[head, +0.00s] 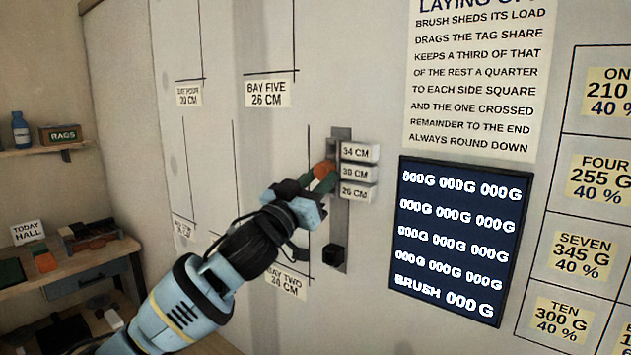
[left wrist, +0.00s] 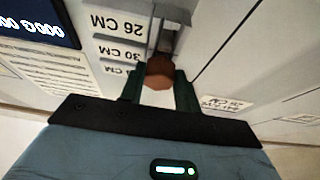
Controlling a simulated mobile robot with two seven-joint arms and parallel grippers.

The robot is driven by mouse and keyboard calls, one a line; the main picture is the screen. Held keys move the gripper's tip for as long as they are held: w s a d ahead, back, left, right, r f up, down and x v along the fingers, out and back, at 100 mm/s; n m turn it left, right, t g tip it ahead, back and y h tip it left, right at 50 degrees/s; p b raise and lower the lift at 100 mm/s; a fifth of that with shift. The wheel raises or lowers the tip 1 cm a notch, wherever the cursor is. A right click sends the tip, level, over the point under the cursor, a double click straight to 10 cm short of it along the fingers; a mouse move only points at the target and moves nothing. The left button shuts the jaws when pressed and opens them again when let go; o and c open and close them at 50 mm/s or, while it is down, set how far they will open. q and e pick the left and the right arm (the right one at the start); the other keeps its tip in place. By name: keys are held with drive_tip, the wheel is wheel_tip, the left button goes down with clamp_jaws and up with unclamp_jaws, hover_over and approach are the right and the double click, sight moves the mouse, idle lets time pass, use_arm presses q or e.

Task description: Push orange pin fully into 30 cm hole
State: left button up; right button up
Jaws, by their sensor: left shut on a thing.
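The orange pin (head: 321,169) is at the grey metal strip (head: 340,225) on the wall, beside the 30 CM label (head: 356,172). My left gripper (head: 324,178) reaches it from the lower left and is shut on it, with dark green fingers on either side. In the left wrist view the orange pin (left wrist: 160,72) shows between the two fingertips (left wrist: 159,90), in front of the strip (left wrist: 166,38). The hole is hidden behind the pin and fingers, and I cannot tell how deep the pin sits. My right gripper is not in view.
The 34 CM label (head: 356,152) is above and the 26 CM label (head: 355,191) below. A black block (head: 333,255) sticks out low on the strip. A dark display (head: 456,240) is to the right. A workbench (head: 75,265) stands at the left.

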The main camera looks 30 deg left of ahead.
use_arm(q)
drive_tip(key=shift+w, duration=0.15)
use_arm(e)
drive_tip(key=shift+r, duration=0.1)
use_arm(q)
drive_tip(key=o, duration=1.5)
drive_tip(key=shift+c, duration=0.2)
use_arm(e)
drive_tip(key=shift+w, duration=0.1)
use_arm(q)
drive_tip(key=s+p, duration=0.1)
drive_tip(key=s, duration=0.6)
drive_tip(key=shift+a, duration=0.25)
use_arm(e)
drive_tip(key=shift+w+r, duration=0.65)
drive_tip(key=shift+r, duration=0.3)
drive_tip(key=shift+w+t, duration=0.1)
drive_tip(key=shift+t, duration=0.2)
